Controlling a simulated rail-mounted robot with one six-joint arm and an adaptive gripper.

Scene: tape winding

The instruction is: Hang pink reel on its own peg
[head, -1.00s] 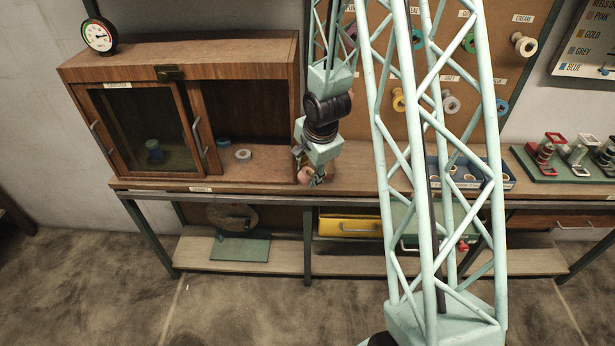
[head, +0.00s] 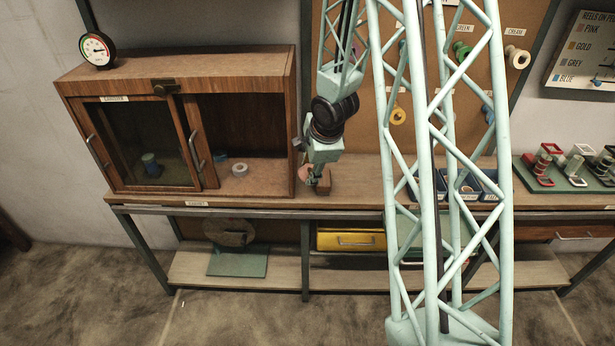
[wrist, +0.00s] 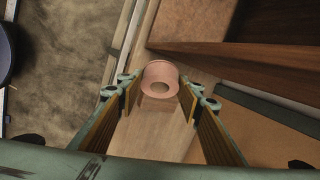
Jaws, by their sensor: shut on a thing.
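The peg board (head: 537,25) stands at the back right, with labels for green and cream readable. My own lattice column hides much of the board. I cannot make out a pink label or its peg.
A gold reel (head: 398,115), a green reel (head: 461,50) and a cream reel (head: 517,57) hang on the board. Blue bins (head: 487,187) stand on the bench.

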